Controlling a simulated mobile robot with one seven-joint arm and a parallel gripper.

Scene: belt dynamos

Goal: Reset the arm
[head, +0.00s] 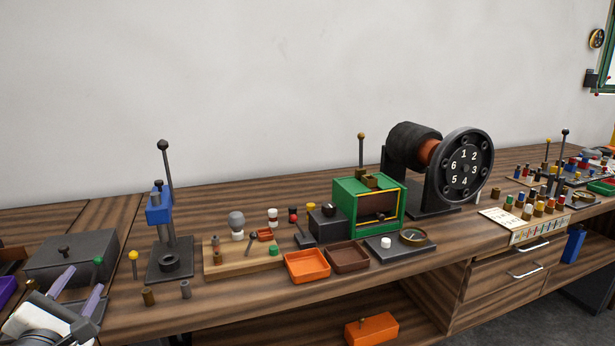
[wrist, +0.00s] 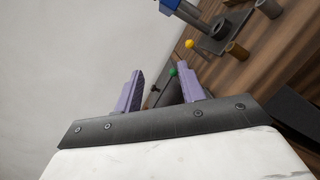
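My gripper (head: 77,284) is at the lower left of the head view, over the left part of the bench. Its two purple fingers stand apart with nothing between them. In the wrist view my gripper (wrist: 157,90) also shows open, with a green knob and dark parts seen behind the gap. A dark grey box (head: 70,258) with a knob on its lid stands just behind the fingers in the head view. I cannot tell whether the fingers touch anything.
A blue lever press (head: 158,210) stands right of my gripper, beside a yellow-topped pin (head: 133,258). Further right are a wooden board (head: 225,268), an orange tray (head: 306,266), a green-framed machine (head: 345,205) and a numbered wheel (head: 466,165). The space above the bench is clear.

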